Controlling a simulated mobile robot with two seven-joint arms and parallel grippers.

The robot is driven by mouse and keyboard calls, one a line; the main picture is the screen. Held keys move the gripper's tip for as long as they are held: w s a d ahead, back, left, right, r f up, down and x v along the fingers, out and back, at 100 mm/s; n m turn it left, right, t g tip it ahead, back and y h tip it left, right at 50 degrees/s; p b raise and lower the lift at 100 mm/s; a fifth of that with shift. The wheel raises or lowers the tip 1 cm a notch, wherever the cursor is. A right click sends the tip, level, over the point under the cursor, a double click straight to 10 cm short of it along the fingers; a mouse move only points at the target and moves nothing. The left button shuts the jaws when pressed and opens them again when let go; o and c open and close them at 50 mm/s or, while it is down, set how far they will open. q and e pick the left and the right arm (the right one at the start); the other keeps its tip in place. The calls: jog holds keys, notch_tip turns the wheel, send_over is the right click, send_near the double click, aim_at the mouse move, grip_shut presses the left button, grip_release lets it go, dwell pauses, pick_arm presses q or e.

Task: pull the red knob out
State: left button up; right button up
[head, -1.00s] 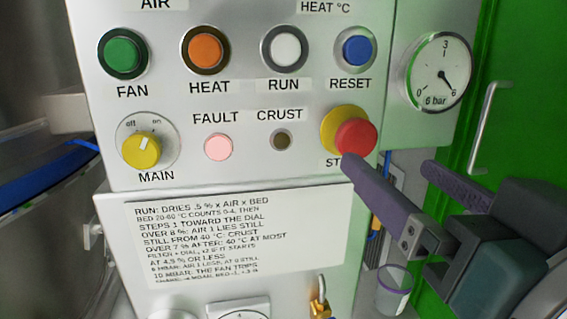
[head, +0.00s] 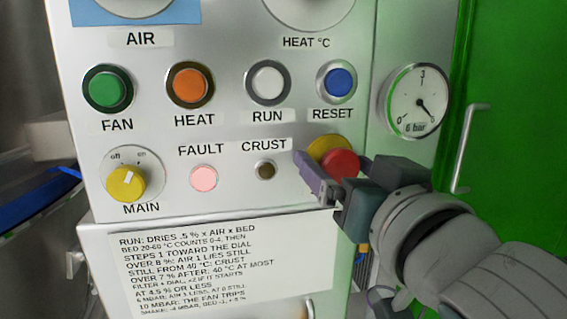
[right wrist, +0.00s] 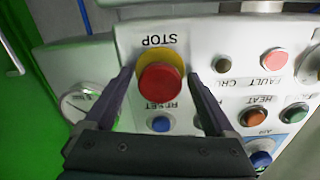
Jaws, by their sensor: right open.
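The red STOP knob (head: 341,164) is a round mushroom head on a yellow collar (head: 327,145), at the lower right of the panel. It also shows in the right wrist view (right wrist: 160,83), where the panel appears upside down. My right gripper (head: 333,160) is open at the knob, with one purple finger to each side of it. In the right wrist view the knob lies between the two fingers, nearer the left one, with a wider gap to the right one. Contact cannot be made out. The STOP label is hidden in the head view. My left gripper is not in view.
Near the knob are the blue RESET button (head: 340,82), the CRUST lamp (head: 265,170) and the lit pink FAULT lamp (head: 203,178). The yellow MAIN switch (head: 125,184) is further left. A pressure gauge (head: 416,101) and a green door (head: 515,110) stand right.

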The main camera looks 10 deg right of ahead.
grip_shut()
dwell(0.6)
